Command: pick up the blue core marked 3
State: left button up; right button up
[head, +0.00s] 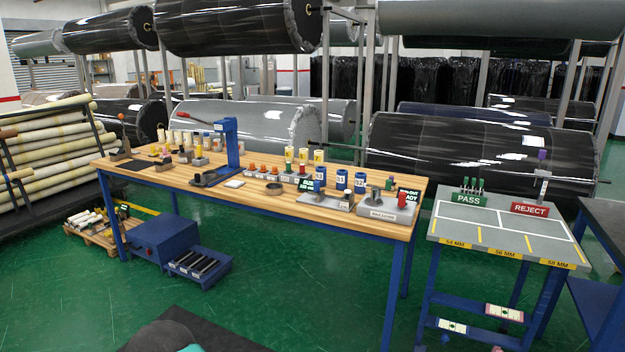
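Several small blue cylinders stand upright in a row near the right half of the wooden workbench (265,199). The left blue cylinder (320,174), the middle blue cylinder (341,181) and the right blue cylinder (360,184) carry pale labels. The marks are too small to read surely, so I cannot tell which is the core marked 3. Neither of my grippers is in view.
Orange-topped pieces (262,170) and yellow-topped cylinders (303,156) stand left of the blue ones. A grey device (386,209) and dark ring (274,188) lie near the front edge. A blue press (230,143) stands left. A grey sorting table (500,225) is at right.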

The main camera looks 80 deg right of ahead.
aim_at(320, 171)
jog(key=u, duration=0.05)
jog(key=i, duration=2.15)
jog(key=z, duration=0.95)
jog(key=i, duration=0.15)
jog(key=z, duration=2.3)
jog(key=i, duration=0.2)
jog(key=z, duration=0.75)
jog(key=i, duration=0.9)
jog(key=u, duration=0.6)
